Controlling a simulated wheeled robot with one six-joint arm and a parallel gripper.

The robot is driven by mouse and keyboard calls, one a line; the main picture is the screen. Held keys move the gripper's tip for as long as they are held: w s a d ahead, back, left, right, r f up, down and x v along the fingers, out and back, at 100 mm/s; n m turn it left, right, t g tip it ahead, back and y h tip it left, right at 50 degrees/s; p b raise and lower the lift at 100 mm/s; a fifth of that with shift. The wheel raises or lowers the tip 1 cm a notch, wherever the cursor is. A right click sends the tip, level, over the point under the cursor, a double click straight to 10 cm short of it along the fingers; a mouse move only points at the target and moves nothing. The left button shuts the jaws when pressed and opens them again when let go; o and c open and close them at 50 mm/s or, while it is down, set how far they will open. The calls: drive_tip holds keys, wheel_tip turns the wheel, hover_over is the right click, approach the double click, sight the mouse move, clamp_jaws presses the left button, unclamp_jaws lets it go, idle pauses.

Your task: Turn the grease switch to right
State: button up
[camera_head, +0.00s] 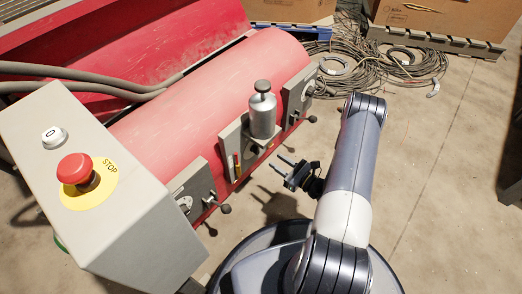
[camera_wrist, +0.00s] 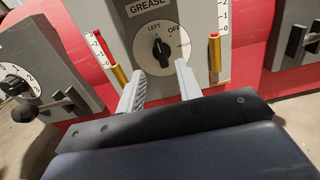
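The grease switch (camera_wrist: 161,50) is a black round knob on a white dial in the middle of a grey panel marked GREASE, in the wrist view. Its grip bar stands roughly upright, with a white mark near the top close to the word LEFT. Lettering at the dial's right is too small to read. My gripper (camera_wrist: 160,77) is open and empty. Its two pale fingers point at the dial's lower part, one on each side, just below the knob. Contact cannot be told.
Red-and-brass level gauges (camera_wrist: 214,55) flank the dial. A numbered dial (camera_wrist: 17,82) with a black lever is at left. A silver canister (camera_head: 263,112) tops the panel. A red stop button (camera_head: 75,169) is on the grey box. Cables (camera_head: 375,65) lie on the floor behind.

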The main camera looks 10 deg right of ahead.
sight(258, 149)
drive_tip(key=b+x, duration=0.2)
drive_tip(key=x, duration=0.7)
drive_tip(key=shift+s, duration=0.1)
drive_tip(key=shift+c, duration=0.5)
clamp_jaws()
